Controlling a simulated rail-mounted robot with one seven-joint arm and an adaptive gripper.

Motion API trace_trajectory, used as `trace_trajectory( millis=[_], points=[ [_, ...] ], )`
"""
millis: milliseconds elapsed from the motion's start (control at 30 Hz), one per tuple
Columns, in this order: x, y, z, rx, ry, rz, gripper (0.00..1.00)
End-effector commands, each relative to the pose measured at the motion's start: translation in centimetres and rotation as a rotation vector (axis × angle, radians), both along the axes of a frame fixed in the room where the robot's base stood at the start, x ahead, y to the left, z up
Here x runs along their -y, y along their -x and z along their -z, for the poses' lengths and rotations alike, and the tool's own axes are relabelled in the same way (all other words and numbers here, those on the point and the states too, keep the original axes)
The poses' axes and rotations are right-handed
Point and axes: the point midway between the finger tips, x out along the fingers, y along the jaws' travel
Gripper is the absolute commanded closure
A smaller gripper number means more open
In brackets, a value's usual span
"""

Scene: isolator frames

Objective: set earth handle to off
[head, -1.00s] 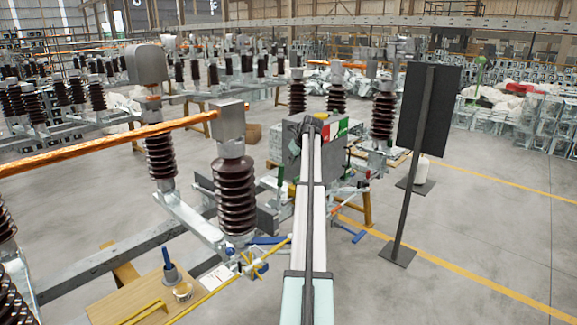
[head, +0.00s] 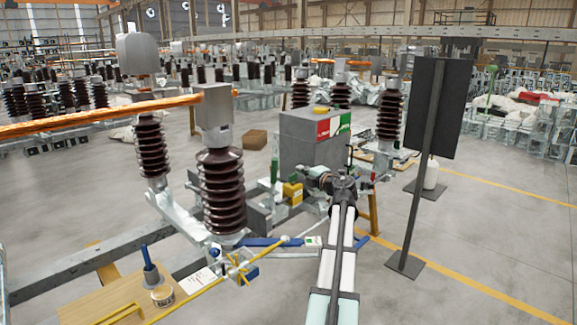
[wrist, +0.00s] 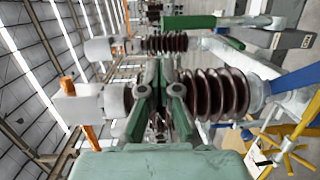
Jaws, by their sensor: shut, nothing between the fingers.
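I cannot tell for sure which part is the earth handle. A slim green upright (head: 275,168) stands left of the grey box (head: 300,140); a green bar lies across the top of the wrist view (wrist: 190,22). A blue bar (head: 258,243) lies low by the front insulator (head: 220,190) and appears at the right of the wrist view (wrist: 297,80). My gripper (head: 312,172) is in front of the grey box, pointing left, apart from the insulators. In the wrist view its dark green fingers (wrist: 160,66) are shut and empty.
A yellow block (head: 292,192) sits beside the grey box. A yellow spoked wheel (head: 240,268) is at the front of the frame, near a wooden table (head: 75,310). A dark panel on a post (head: 432,110) stands right of my arm.

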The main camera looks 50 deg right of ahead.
Motion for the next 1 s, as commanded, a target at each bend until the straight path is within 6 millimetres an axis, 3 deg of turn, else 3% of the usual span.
trace_trajectory(
  millis=[267, 700, 1000],
  points=[
    [1.2, -3.1, 0.1, -0.001, -0.007, -0.003, 1.0],
    [3.8, -10.8, 0.5, -0.002, -0.003, -0.003, 1.0],
    [4.5, -13.0, 1.0, -0.002, -0.003, -0.002, 1.0]
  ],
)
